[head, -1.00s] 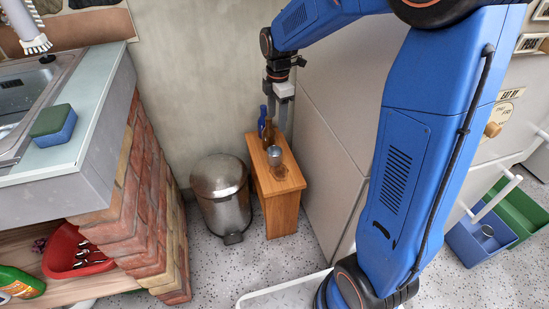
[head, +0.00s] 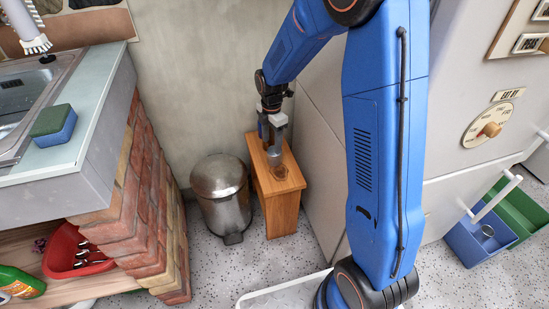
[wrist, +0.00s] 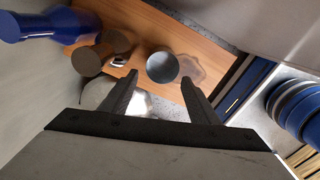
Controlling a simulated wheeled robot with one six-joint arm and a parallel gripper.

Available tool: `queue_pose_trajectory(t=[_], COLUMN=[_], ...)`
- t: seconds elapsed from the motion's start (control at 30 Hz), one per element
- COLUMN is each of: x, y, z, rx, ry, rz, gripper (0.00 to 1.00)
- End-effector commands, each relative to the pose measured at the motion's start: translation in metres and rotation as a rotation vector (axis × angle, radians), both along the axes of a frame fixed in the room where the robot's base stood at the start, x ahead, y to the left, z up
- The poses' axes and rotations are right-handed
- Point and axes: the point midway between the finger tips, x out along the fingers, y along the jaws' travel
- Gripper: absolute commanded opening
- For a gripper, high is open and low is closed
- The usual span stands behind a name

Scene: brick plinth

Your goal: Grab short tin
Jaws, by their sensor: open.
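A small grey metal tin (head: 274,159) stands on the narrow wooden stand against the wall. In the wrist view its round grey top (wrist: 162,68) shows just beyond the fingertips, roughly between them. My gripper (head: 272,146) is over the stand, pointing down, close above the tin. In the wrist view my gripper (wrist: 159,78) is open with nothing between its fingers. Whether a finger touches the tin cannot be told. The wooden stand (head: 285,186) bears the tin and two bottles.
A blue bottle (wrist: 55,25) and a brown bottle (wrist: 92,57) stand left of the tin in the wrist view. A metal bin (head: 222,192) is left of the stand; a pale cabinet (head: 318,150) is close on its right. A blue crate (head: 470,240) holds a metal ring-like object.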

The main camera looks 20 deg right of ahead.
Motion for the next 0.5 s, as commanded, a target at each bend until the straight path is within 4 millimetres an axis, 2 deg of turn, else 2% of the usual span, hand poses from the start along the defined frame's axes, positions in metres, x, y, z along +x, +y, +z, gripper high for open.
queue_pose_trajectory(t=[0.1,0.33,0.5], x=[0.000,-0.001,-0.001], y=[0.000,-0.003,-0.010], z=[-0.012,-0.026,-0.049], rx=[0.000,-0.001,-0.001], ry=[0.001,0.002,0.002], rz=[0.000,-0.001,-0.002], gripper=[0.55,0.55,0.55])
